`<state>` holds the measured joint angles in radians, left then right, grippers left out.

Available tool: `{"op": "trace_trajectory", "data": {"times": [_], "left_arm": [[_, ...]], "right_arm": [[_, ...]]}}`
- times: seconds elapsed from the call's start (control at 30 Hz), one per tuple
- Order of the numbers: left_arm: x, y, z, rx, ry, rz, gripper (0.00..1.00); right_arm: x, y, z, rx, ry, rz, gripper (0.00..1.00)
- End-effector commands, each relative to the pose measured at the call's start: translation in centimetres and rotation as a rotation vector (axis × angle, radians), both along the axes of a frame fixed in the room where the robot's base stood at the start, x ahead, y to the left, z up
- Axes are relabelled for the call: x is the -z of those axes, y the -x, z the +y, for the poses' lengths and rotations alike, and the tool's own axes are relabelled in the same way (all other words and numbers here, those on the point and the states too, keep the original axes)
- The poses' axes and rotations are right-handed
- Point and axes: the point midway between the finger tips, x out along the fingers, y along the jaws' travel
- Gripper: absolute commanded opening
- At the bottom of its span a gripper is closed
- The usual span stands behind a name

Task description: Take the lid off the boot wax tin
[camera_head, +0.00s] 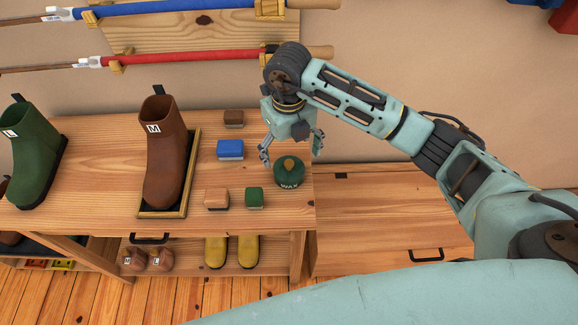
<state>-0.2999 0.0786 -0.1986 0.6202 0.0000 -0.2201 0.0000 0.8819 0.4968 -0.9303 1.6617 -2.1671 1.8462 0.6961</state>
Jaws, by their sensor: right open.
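The boot wax tin (289,178) is round and dark green with "WAX" on its front, and stands near the right end of the wooden bench top. Its lid (290,164) is on it, with an orange-brown knob or mark on top. My right gripper (291,153) is open, just behind and above the tin, its fingers spread to either side. I cannot tell whether it touches the lid. My left gripper is not in view.
Brown, blue, tan and green brushes or blocks (230,149) lie left of the tin. A brown boot (166,160) stands in a wooden tray (190,190), a green boot (36,155) farther left. Rods hang on the wall. A lower wooden chest (385,215) is at the right.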

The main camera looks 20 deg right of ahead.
Motion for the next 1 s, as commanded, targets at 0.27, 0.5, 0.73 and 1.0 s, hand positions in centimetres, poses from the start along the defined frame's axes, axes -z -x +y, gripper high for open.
{"op": "trace_trajectory", "data": {"times": [0.27,0.5,0.73,1.0], "left_arm": [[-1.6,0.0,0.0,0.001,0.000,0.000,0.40],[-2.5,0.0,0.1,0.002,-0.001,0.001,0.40],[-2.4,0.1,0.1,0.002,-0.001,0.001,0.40],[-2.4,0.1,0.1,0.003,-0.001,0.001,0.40]], "right_arm": [[3.2,-0.3,0.0,-0.002,-0.003,0.007,0.84],[6.4,-0.6,0.0,-0.004,-0.006,0.003,0.84],[6.8,-0.7,0.0,-0.005,-0.006,0.001,0.84],[6.8,-0.7,0.0,-0.005,-0.006,0.001,0.64]]}}
